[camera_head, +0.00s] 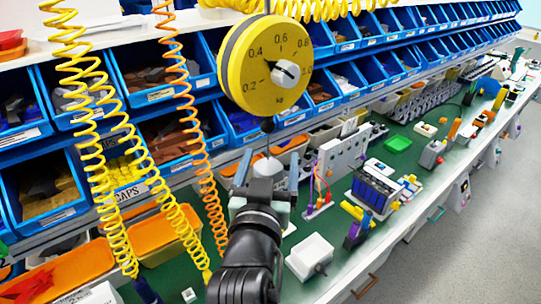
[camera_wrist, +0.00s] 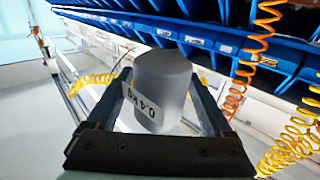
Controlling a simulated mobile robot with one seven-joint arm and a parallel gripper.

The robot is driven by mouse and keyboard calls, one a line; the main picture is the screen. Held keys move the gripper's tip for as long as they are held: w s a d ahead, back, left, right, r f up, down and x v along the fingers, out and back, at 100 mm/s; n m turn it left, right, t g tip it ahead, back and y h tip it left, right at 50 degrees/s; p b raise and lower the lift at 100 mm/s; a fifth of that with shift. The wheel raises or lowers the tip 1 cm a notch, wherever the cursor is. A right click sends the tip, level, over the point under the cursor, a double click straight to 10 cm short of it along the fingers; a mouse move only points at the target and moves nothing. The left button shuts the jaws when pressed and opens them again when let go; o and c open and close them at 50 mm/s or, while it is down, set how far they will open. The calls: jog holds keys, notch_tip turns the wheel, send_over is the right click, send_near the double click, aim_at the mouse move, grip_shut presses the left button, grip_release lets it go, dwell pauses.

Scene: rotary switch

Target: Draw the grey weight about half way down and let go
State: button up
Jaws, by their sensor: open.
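The grey weight (camera_wrist: 165,85) fills the space between my fingers in the wrist view; it is a rounded cylinder with a white label reading 0.4 kg. In the head view the pale top of the weight (camera_head: 267,167) shows below a yellow dial (camera_head: 262,85) marked in kg. A dark hook and thin line (camera_head: 267,127) run between dial and weight. My gripper (camera_head: 266,178) is open, with one finger on each side of the weight. Whether either finger touches it I cannot tell. The lower part of the weight is hidden behind my gripper in the head view.
Yellow coiled cords (camera_head: 100,130) and an orange one (camera_head: 190,110) hang left of my gripper. Blue bins (camera_head: 165,75) line the back.

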jog(key=shift+d, duration=0.1)
jog(key=shift+c, duration=0.2)
jog(key=shift+w, duration=0.1)
grip_shut()
